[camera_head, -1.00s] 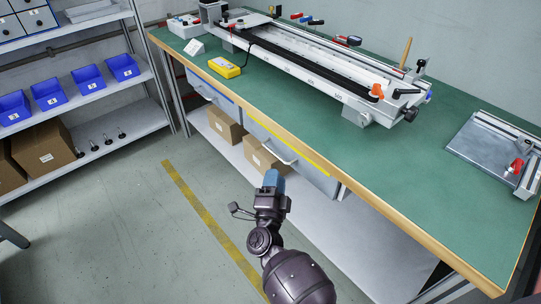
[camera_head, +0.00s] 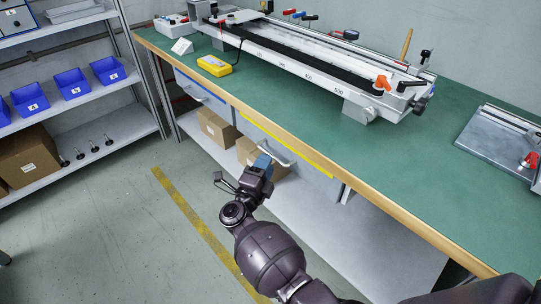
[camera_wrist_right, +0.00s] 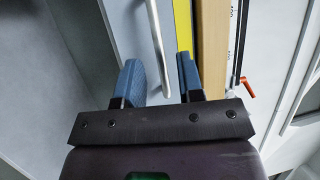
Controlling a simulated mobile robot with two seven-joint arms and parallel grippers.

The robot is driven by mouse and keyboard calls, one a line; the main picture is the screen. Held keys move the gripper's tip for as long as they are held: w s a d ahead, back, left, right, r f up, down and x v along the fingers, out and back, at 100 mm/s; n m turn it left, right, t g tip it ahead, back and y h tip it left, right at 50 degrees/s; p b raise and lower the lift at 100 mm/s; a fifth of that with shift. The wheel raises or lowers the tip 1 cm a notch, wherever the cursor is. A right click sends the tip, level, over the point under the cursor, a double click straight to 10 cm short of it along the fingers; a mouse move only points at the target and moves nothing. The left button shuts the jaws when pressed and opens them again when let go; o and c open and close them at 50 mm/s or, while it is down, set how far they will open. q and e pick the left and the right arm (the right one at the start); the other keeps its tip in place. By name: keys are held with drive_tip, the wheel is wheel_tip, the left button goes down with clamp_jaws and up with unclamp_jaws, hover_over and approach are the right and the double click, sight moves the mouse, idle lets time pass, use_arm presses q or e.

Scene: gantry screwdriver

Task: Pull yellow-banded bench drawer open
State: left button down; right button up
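The yellow-banded drawer (camera_head: 318,178) is a grey front under the bench top, with a yellow strip along its upper edge. It looks shut. Its pale bar handle (camera_head: 283,161) sticks out from the front. My right gripper (camera_head: 262,163) is in front of the handle and hides part of it in the head view. In the right wrist view my right gripper (camera_wrist_right: 160,80) has its two blue fingers apart, with the handle (camera_wrist_right: 159,45) running down into the gap between them. I cannot tell whether they touch it. The left gripper is not in view.
The bench top (camera_head: 400,180) carries a long rail fixture (camera_head: 310,65) and a yellow meter (camera_head: 214,66). A blue-banded drawer (camera_head: 205,97) is to the left. Cardboard boxes (camera_head: 217,128) stand on the lower shelf. The floor (camera_head: 120,230) in front is clear.

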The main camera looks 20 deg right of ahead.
drive_tip(key=shift+x, duration=2)
clamp_jaws()
